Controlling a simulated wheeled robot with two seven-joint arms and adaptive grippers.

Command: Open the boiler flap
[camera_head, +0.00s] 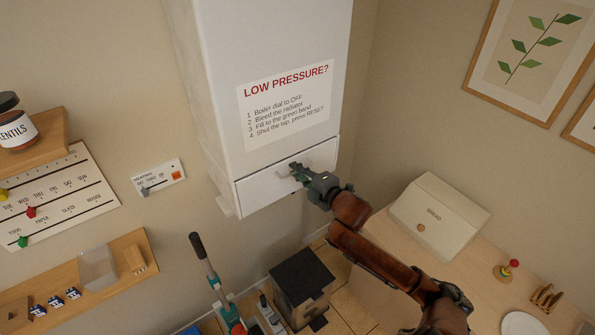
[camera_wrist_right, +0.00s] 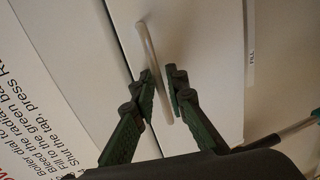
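The boiler (camera_head: 265,80) is the tall white cabinet on the wall, with a "LOW PRESSURE?" notice. Its flap (camera_head: 262,195) is the white panel at its lower end and looks shut. A pale bar handle (camera_head: 283,177) is on the flap. My right gripper (camera_head: 297,172) is at this handle. In the right wrist view, the fingers (camera_wrist_right: 161,82) are close together on either side of the handle (camera_wrist_right: 146,45); whether both press on it is unclear. My left gripper is not in view.
A bread bin (camera_head: 438,215) stands on the wooden counter at the right. A black-topped box (camera_head: 302,275) and a teal-handled tool (camera_head: 215,275) stand below the boiler. Shelves (camera_head: 110,265) and a small wall panel (camera_head: 158,177) are at the left.

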